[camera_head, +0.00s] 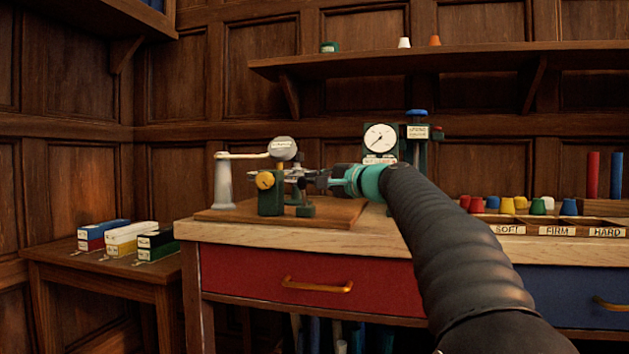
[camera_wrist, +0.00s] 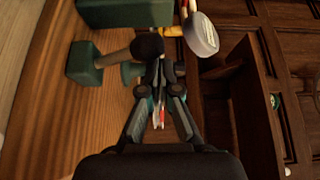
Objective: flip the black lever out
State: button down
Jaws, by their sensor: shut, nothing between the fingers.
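My gripper (camera_head: 318,179) is shut and empty, reaching in from the right beside the green bench device (camera_head: 270,198) on the wooden base board. In the wrist view its fingertips (camera_wrist: 158,70) are together. Just beyond them is a round black knob (camera_wrist: 147,46), which looks like the end of the black lever. A grey rod runs from the knob left to a green block (camera_wrist: 86,62). The fingertips are very close to the knob; I cannot tell whether they touch. In the head view the lever is not clear behind my gripper.
The device carries a yellow knob (camera_head: 265,181), a round grey plate (camera_head: 283,148) and a pale post with an arm (camera_head: 224,180). A dial gauge (camera_head: 380,138) stands behind my arm. A sorting tray (camera_head: 557,230) with coloured pieces is at right. Boxes lie on the left side table (camera_head: 75,253).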

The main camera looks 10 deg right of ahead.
jog(key=shift+s+a, duration=0.15)
jog(key=shift+s, duration=0.1)
jog(key=shift+a, duration=0.15)
dwell(0.3)
jog(key=shift+f, duration=0.1)
